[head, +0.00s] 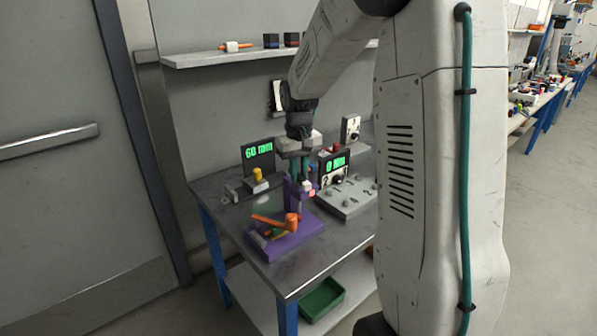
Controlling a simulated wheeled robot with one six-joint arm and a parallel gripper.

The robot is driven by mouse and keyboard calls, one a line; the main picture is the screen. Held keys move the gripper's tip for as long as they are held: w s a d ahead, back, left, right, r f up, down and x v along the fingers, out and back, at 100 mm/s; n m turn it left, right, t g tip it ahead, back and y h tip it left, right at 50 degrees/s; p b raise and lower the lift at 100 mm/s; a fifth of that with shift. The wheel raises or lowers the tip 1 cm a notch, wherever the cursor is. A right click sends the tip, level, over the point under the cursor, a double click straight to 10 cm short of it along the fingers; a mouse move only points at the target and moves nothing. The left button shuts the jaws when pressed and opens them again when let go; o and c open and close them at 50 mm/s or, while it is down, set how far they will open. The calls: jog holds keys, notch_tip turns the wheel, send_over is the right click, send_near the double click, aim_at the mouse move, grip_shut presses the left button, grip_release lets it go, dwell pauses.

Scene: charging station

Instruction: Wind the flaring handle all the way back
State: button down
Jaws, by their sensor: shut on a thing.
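A purple flaring fixture (285,242) sits near the front of the grey metal table. It has a flat base, a purple upright at its back right, and an orange lever (268,221) with an orange round hub on the base. My gripper (293,178) points straight down over the upright. Its fingers are shut at the upright's top, on what appears to be the flaring handle, which is mostly hidden by the fingers. A small pale block and a red part show beside the upright.
A display reading 60 mm (258,153) stands behind with a yellow knob (257,175). A second display (334,167) and a grey box with knobs (346,198) stand to the right. A wall shelf (215,58) is above; a green bin (321,300) is below.

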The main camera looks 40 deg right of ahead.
jog(key=n, duration=0.8)
jog(key=shift+n, duration=0.4)
jog(key=n, duration=0.4)
jog(key=shift+n, duration=0.3)
jog(key=n, duration=0.4)
jog(key=shift+r+n, duration=0.1)
jog(key=shift+n, duration=0.3)
jog(key=shift+w, duration=0.1)
jog(key=c, duration=1.4)
grip_release()
jog(key=shift+o, duration=0.2)
